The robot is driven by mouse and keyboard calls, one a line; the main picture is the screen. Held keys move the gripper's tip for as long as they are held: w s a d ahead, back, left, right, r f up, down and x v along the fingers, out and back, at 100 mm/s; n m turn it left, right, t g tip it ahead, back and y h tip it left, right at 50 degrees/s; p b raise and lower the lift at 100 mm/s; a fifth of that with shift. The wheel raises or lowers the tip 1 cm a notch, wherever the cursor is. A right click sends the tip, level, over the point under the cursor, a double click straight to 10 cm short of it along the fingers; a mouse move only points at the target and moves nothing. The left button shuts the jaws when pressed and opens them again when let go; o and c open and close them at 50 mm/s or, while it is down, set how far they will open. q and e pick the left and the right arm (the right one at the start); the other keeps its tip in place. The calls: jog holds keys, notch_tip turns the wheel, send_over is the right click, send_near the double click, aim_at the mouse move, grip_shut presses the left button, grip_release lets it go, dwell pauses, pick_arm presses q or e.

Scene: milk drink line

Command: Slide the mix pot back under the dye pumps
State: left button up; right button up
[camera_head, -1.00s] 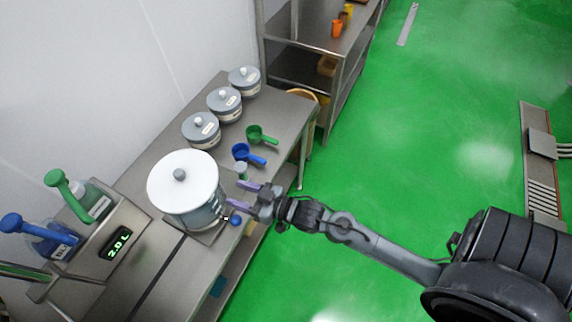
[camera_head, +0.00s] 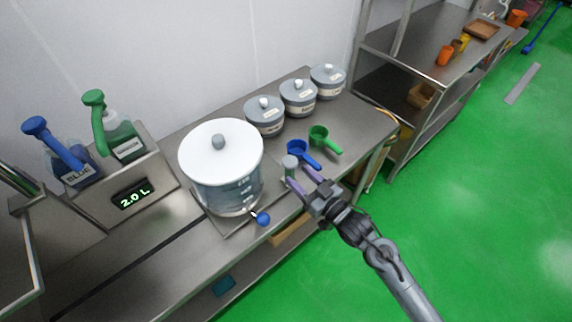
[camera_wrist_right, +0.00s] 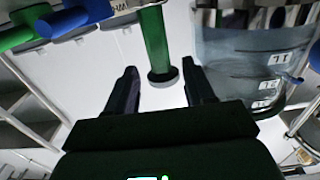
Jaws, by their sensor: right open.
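The mix pot (camera_head: 222,190) is a clear pot with a white lid and grey knob. It stands on a metal plate on the bench, to the right of the dye pumps and apart from them. A blue ball knob (camera_head: 262,218) sticks out at its front right. The blue pump (camera_head: 60,150) and green pump (camera_head: 115,130) stand at the left behind a display reading 2.0 L. My right gripper (camera_head: 302,179) is open and empty, right of the pot. The pot (camera_wrist_right: 245,65) shows at the right of the wrist view. My left gripper is out of view.
A small grey-topped green cylinder (camera_head: 290,166) stands close to my right fingertips; it also shows in the wrist view (camera_wrist_right: 155,45). Blue (camera_head: 300,149) and green (camera_head: 320,136) scoops and several lidded grey tubs (camera_head: 298,97) lie beyond. A shelf rack (camera_head: 425,70) stands at the right.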

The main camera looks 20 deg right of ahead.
aim_at(285, 164)
jog(key=x, duration=0.7)
jog(key=shift+s+b, duration=0.1)
jog(key=shift+b, duration=0.3)
jog(key=shift+c, duration=0.4)
grip_shut()
